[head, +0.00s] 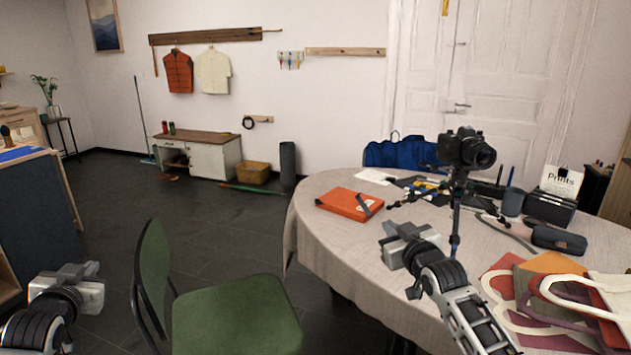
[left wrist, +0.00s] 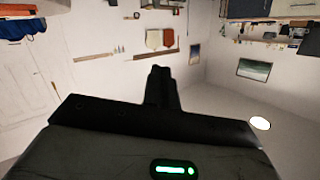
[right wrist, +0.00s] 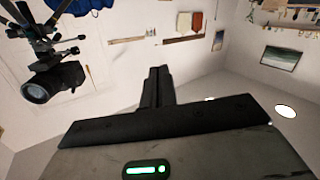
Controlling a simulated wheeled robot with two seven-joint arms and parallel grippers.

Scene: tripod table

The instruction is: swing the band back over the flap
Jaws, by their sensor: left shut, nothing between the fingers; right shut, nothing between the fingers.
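An orange folder (head: 345,203) lies flat near the left edge of the round table. A dark band (head: 368,208) shows near its right end, beside a white label. Whether the band lies over the flap is too small to tell. My right gripper (head: 393,240) is shut and empty above the table, in front and to the right of the folder. Its closed fingers show in the right wrist view (right wrist: 157,86). My left gripper (head: 85,270) is shut and empty at the lower left, far from the folder. Its closed fingers show in the left wrist view (left wrist: 160,86).
A camera on a small tripod (head: 462,170) stands right of the folder, behind my right gripper. A blue bag (head: 400,150) is behind the table. A dark pencil case (head: 558,240) and coloured cloth bags (head: 545,300) lie at right. A green chair (head: 235,315) stands in front at left.

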